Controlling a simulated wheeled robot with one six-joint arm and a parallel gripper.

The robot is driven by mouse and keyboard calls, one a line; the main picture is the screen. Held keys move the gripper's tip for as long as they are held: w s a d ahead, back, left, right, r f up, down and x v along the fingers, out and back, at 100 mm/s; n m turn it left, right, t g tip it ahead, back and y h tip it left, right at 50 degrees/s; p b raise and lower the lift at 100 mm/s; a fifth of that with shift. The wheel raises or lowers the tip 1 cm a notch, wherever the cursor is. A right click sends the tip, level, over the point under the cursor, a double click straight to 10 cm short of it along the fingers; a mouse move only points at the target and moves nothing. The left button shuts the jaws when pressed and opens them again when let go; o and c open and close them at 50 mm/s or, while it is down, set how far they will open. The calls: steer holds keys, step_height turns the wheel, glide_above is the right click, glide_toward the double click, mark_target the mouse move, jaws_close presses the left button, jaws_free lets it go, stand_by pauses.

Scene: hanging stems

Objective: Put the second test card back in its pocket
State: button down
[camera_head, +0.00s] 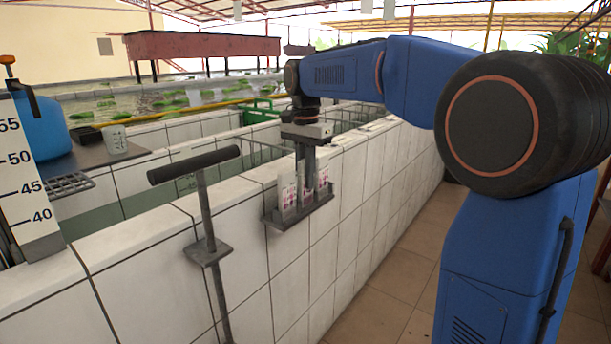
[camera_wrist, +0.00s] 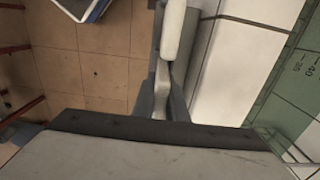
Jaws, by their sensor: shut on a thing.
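Several white test cards with pink marks stand in a dark grey pocket rack (camera_head: 298,214) on the outer face of the tiled wall. A left card (camera_head: 288,196) and a right card (camera_head: 323,178) show beside my gripper. My gripper (camera_head: 306,184) points down over the rack, with its fingers low among the cards. It is shut on a middle test card (camera_head: 308,196), which is upright at the rack and partly hidden by the fingers. How deep that card sits in its pocket is not clear. In the wrist view a pale upright piece stands over the grey rack, its identity unclear.
A T-handled tool (camera_head: 203,200) stands upright left of the rack. A numbered gauge board (camera_head: 34,185), a blue jug (camera_head: 40,125) and a beaker (camera_head: 115,140) are at the left. Water tanks lie behind the white tiled wall (camera_head: 150,260). The tiled floor (camera_head: 385,305) right of it is open.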

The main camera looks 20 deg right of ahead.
steer(key=shift+f, duration=0.35)
stand_by(0.5)
steer(key=c, duration=1.7)
jaws_free()
steer(key=shift+r, duration=0.15)
step_height(320, 180, up, 16)
steer(key=f, duration=0.1)
steer(key=s+d+f+n+t, duration=0.1)
steer(key=s+d+f+n, duration=0.15)
steer(key=s+f, duration=0.4)
steer(key=s+d+f+n+t, duration=0.1)
steer(key=s+d+f+n, duration=0.15)
steer(key=s, duration=0.75)
steer(key=s+f+n+t, duration=0.1)
steer(key=s+f+n, duration=0.1)
steer(key=s+f, duration=0.3)
steer(key=s+d+f+n+t, duration=0.1)
steer(key=s+f+n, duration=0.1)
steer(key=s+f, duration=0.4)
steer(key=s+d+f+n, duration=0.1)
steer(key=s+f, duration=0.5)
steer(key=f, duration=0.5)
steer(key=shift+n+t, duration=0.4)
